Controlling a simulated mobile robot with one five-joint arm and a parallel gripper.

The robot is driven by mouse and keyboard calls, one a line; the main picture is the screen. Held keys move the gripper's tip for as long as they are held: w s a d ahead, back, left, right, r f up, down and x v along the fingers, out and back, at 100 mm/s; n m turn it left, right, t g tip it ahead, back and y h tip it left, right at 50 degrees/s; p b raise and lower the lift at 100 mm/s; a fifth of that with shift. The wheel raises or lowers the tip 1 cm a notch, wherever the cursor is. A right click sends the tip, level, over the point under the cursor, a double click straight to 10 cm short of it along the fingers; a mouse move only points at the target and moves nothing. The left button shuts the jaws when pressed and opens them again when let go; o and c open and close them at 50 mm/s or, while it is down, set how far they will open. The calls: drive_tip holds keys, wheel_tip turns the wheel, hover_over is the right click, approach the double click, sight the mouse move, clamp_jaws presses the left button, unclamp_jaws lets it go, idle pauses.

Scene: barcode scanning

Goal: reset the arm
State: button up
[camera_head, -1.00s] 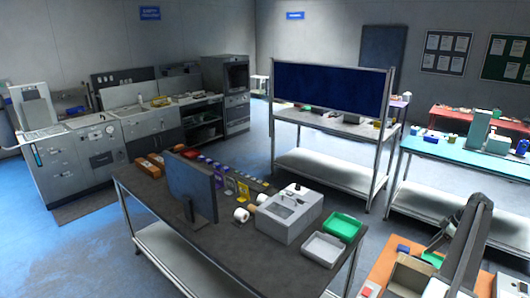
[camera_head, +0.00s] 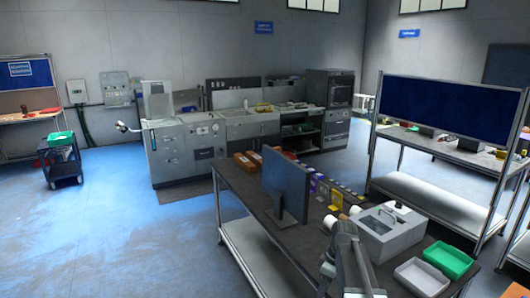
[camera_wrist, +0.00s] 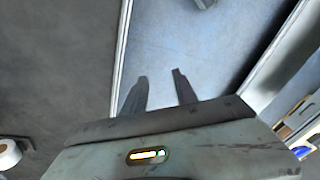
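My gripper (camera_wrist: 160,82) shows in the wrist view with its two dark fingers apart and nothing between them. Floor and a pale table edge lie beyond the fingertips. In the head view my arm (camera_head: 348,255) rises at the lower middle, in front of the dark workbench (camera_head: 240,195). My fingers cannot be made out clearly there.
The bench bears a monitor (camera_head: 285,185), a grey box-shaped machine (camera_head: 388,232), a white tray (camera_head: 420,278) and a green tray (camera_head: 447,258). A white roll (camera_wrist: 8,154) shows in the wrist view. Open floor (camera_head: 130,220) lies at left.

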drive_tip(key=s+a+f+m+h, duration=0.2)
drive_tip(key=s+a+m, duration=0.3)
drive_tip(key=s+m, duration=0.6)
drive_tip(key=shift+s+b, duration=0.4)
drive_tip(key=shift+s, duration=0.1)
drive_tip(key=shift+a, duration=0.1)
